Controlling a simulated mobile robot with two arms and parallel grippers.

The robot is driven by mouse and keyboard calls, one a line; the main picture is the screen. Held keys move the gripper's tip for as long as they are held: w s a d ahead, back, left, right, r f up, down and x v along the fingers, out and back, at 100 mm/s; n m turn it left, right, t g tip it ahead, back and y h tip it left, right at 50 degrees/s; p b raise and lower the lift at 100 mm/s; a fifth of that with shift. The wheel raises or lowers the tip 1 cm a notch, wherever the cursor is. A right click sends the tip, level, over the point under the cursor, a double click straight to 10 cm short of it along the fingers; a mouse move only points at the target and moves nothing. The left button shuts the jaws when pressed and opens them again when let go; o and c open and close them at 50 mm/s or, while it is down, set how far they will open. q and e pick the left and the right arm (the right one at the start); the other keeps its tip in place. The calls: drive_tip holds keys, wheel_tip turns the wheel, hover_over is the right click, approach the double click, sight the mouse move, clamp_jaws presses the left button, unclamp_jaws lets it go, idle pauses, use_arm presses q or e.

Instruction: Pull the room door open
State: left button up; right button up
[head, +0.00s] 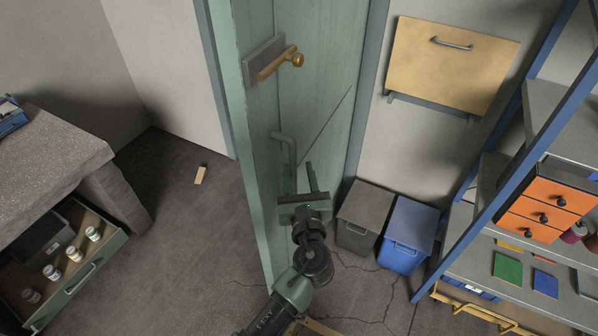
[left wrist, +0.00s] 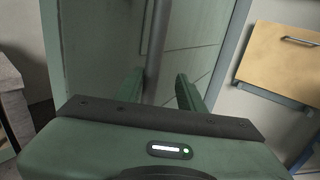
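The pale green room door (head: 325,50) stands in the middle of the head view, its left side jutting toward me; I cannot tell exactly how far it is swung. A brass lever (head: 275,66) on a grey plate is high on it. A grey upright pull bar (head: 289,148) is lower down. My left gripper (head: 300,180) is at the lower part of this bar, fingers pointing at the door. In the left wrist view the gripper (left wrist: 158,92) is open, and the bar (left wrist: 154,50) shows between its fingers, with no clear contact. My right gripper is not in view.
A grey bin (head: 364,215) and a blue bin (head: 408,235) stand right of the door, beside a blue-framed shelf (head: 465,220). A wall-mounted wooden panel (head: 450,62) hangs above. A concrete bench (head: 50,155) with an open drawer (head: 100,255) is left. A small wood block (head: 200,175) lies on open floor.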

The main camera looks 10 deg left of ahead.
use_arm(q)
drive_tip(key=b+v, duration=0.2)
drive_tip(key=v, duration=0.5)
drive_tip(key=shift+s, duration=0.35)
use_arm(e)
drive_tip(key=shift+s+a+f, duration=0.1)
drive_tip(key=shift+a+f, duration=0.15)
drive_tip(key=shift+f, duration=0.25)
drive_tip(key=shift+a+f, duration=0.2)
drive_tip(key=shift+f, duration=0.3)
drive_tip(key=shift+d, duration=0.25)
